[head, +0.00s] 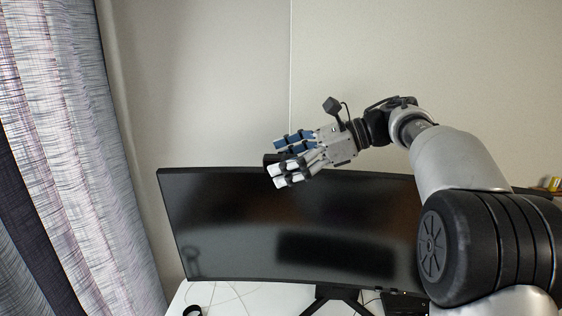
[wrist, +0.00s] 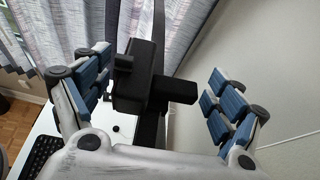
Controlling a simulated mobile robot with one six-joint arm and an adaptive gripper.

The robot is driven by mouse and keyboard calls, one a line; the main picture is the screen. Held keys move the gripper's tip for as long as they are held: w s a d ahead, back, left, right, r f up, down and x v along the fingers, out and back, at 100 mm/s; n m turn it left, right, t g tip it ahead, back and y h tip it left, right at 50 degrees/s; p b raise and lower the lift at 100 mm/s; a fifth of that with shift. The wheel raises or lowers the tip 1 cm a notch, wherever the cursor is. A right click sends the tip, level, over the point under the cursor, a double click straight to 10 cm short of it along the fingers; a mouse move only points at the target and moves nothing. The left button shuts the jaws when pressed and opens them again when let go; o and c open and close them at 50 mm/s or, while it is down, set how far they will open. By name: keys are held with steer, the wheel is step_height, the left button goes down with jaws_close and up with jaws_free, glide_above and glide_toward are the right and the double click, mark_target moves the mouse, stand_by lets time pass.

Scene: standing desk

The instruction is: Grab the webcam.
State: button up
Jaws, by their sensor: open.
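The webcam (wrist: 138,80) is a black blocky thing on the top edge of the monitor. In the head view only a small dark part of the webcam (head: 270,159) shows at the fingertips; the rest is hidden behind the fingers. My gripper (head: 281,163) is open at the monitor's top edge. In the wrist view the blue-padded fingers of my gripper (wrist: 160,92) stand on either side of the webcam, with a visible gap on both sides. I cannot tell how deep the webcam sits between them.
The wide black monitor (head: 300,230) stands on a white desk (head: 225,298). A patterned curtain (head: 70,160) hangs at the left, and a pale wall (head: 210,90) is behind. A black keyboard (wrist: 40,158) lies on the desk at lower left in the wrist view.

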steer(key=shift+w+a+f, duration=0.1)
steer(key=shift+a+f, duration=0.05)
steer(key=shift+a, duration=0.1)
steer(key=shift+d, duration=0.1)
steer(key=shift+c, duration=0.4)
steer(key=c, duration=1.1)
steer(key=shift+c, duration=0.2)
